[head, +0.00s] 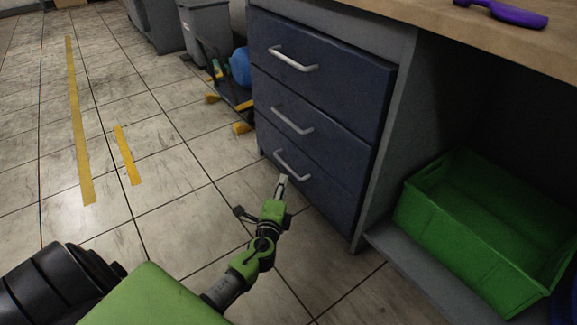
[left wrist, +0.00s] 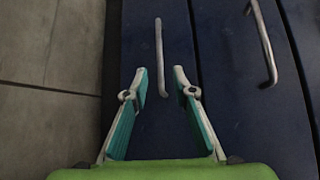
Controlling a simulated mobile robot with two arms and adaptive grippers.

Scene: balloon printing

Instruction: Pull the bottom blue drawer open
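The bottom blue drawer (head: 309,182) is the lowest of three in the cabinet and looks shut. Its silver handle (head: 292,165) is a bar. My left gripper (head: 282,184) is just in front of and below this handle in the head view. In the left wrist view the gripper (left wrist: 159,80) is open, with teal-padded fingers apart. The bottom drawer's handle (left wrist: 159,58) runs lengthwise ahead, in line with the gap between the fingertips. The fingers do not appear closed on it. My right gripper is not in view.
The middle drawer's handle (head: 292,121) and the top drawer (head: 318,68) are above. A green crate (head: 452,240) sits on a low shelf to the right. A workbench top (head: 440,28) bears a purple object (head: 507,13). Tiled floor left of the cabinet is open.

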